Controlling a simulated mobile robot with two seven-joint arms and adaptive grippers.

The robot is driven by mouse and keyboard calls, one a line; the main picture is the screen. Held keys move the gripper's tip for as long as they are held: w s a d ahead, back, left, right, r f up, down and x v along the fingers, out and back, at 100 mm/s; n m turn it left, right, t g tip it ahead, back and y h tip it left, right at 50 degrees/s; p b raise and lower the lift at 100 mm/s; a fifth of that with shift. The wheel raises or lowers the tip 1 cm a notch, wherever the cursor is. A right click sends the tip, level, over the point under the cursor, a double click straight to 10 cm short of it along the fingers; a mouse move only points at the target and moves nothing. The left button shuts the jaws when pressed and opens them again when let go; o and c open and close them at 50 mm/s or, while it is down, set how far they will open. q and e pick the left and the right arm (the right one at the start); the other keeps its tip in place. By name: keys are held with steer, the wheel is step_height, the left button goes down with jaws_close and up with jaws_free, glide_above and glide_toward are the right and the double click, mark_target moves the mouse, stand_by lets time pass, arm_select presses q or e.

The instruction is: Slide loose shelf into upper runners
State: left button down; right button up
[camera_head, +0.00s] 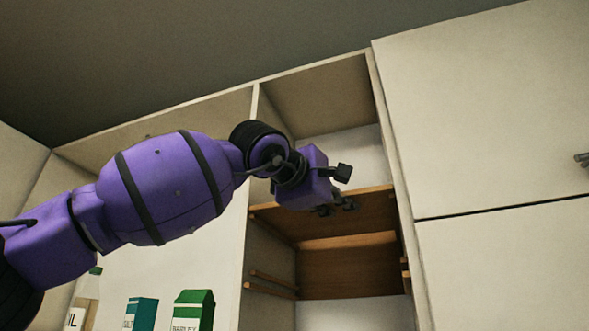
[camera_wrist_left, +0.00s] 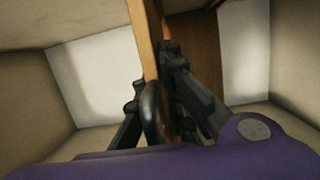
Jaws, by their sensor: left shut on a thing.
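The loose shelf (camera_head: 320,224) is a brown wooden board in the open cabinet bay. Its underside faces me in the head view, and it spans most of the bay's width. My left gripper (camera_head: 336,208) is shut on its front edge, near the middle. In the left wrist view the shelf (camera_wrist_left: 149,38) is seen nearly edge-on between the fingers of my left gripper (camera_wrist_left: 155,100). Wooden runners (camera_head: 272,285) show on the bay's left wall below the shelf. I cannot tell whether the shelf sits in the upper runners. My right gripper is out of view.
Another brown wooden surface (camera_head: 350,272) shows lower in the bay. Closed cabinet doors (camera_head: 480,110) stand to the right. A green carton (camera_head: 193,311), a teal carton (camera_head: 141,314) and a bottle (camera_head: 88,300) are at lower left. The bay above the shelf is empty.

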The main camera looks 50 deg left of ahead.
mark_target(342, 211)
arm_select(q)
steer(key=shift+w+a+r, duration=0.1)
steer(key=shift+w+a, duration=0.25)
steer(key=shift+w, duration=0.25)
steer(key=shift+w+a, duration=0.3)
steer(key=shift+w, duration=0.25)
steer(key=shift+w+a, duration=0.3)
steer(key=shift+w, duration=0.2)
steer(key=shift+w+a, duration=0.25)
steer(key=shift+w, duration=0.2)
steer(key=c, duration=1.8)
jaws_free()
steer(key=shift+o, duration=0.2)
steer(key=v, duration=1.2)
